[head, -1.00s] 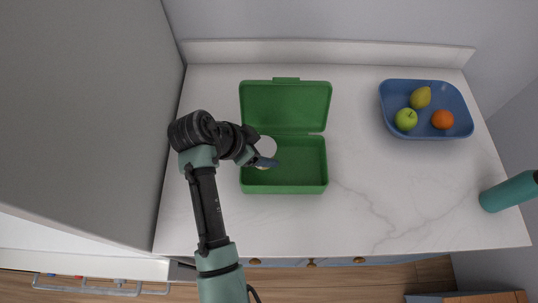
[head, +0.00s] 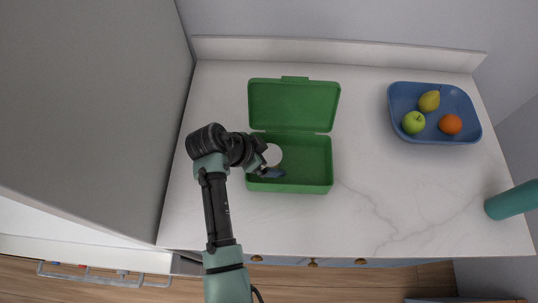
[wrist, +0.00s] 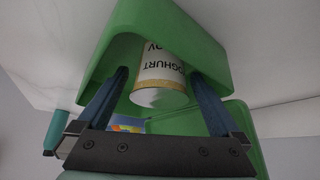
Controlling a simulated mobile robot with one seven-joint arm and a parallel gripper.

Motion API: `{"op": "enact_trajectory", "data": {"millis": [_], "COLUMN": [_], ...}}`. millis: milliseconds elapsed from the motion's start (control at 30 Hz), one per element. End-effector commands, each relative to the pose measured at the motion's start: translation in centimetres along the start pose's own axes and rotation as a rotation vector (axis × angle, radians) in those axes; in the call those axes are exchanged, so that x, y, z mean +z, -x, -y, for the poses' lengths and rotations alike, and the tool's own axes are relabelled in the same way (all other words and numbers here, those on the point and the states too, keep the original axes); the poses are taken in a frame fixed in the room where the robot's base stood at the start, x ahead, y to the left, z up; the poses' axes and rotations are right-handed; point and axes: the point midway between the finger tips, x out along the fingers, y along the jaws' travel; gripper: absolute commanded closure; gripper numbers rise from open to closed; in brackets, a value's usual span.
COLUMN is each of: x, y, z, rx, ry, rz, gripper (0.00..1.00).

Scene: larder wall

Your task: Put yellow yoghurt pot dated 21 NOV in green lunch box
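The yoghurt pot (head: 273,154) is inside the left part of the green lunch box (head: 312,185), its white lid facing up. In the wrist view the pot (wrist: 161,72) shows a white label with part of "YOGHURT" and "OV", and a tan-yellow band near the lid. The rest of the date is hidden. My gripper (head: 266,161) is low over the box, its blue fingers on either side of the pot. In the wrist view the fingers are spread, with narrow gaps beside the pot. The lunch box lid (head: 293,105) stands open at the back.
A blue bowl (head: 437,136) with a pear, a green apple and an orange is at the back right. A tall grey panel (head: 95,100) borders the counter's left side. The counter between box and bowl is clear.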

Motion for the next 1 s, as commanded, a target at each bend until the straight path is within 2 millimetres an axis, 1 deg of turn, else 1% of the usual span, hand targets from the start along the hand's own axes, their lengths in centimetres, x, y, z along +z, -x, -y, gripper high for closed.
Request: {"op": "enact_trajectory", "data": {"millis": [200,300,367,467,700,800,900,1000], "x": [-0.1,-0.2,-0.2,-0.1,-0.1,-0.1,-0.1,-0.1], "y": [0.2,0.7,1.5,3.2,8.5,10.2,11.4,12.0], "z": [0.0,0.1,0.1,0.1,0.1,0.1,0.1,0.0], "rx": [0.000,-0.003,-0.003,-0.005,-0.005,-0.004,-0.003,-0.001], "ry": [0.000,0.000,-0.001,0.000,-0.002,-0.001,-0.001,0.000], "rz": [0.000,-0.001,-0.002,-0.002,-0.002,-0.001,-0.001,-0.001], "gripper": [0.00,0.00,0.00,0.00,0.00,0.00,0.00,0.00]}}
